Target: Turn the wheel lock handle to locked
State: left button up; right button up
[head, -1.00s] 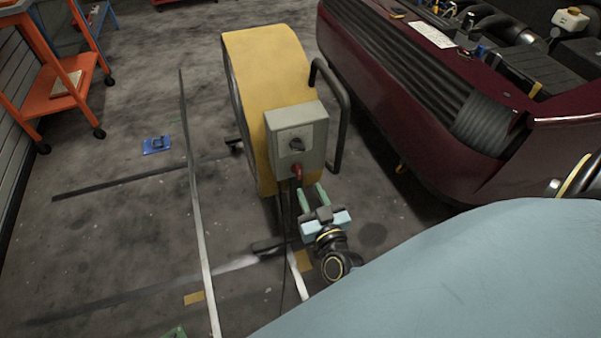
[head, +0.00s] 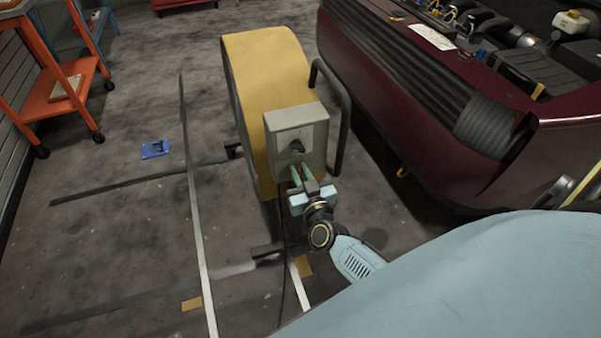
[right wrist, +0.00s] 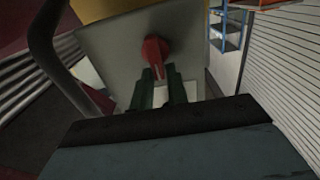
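A grey control box (head: 313,120) sits on the front of a yellow machine (head: 265,60). The box has a black knob (head: 296,147) on its face. Below the knob is a red handle (right wrist: 155,50), clear in the right wrist view; in the head view my right gripper mostly hides it. My right gripper (head: 301,172) is open, its green fingers pointing up at the box. In the right wrist view the handle's lower end lies at the gap between the fingertips (right wrist: 161,78); I cannot tell whether they touch it. My left gripper is out of view.
A dark red car (head: 420,110) with an open engine bay stands to the right. A black tube bar (head: 343,110) is beside the box. An orange cart (head: 62,92) stands at the left. A blue item (head: 155,149) lies on mostly clear floor.

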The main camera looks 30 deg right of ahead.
grip_shut()
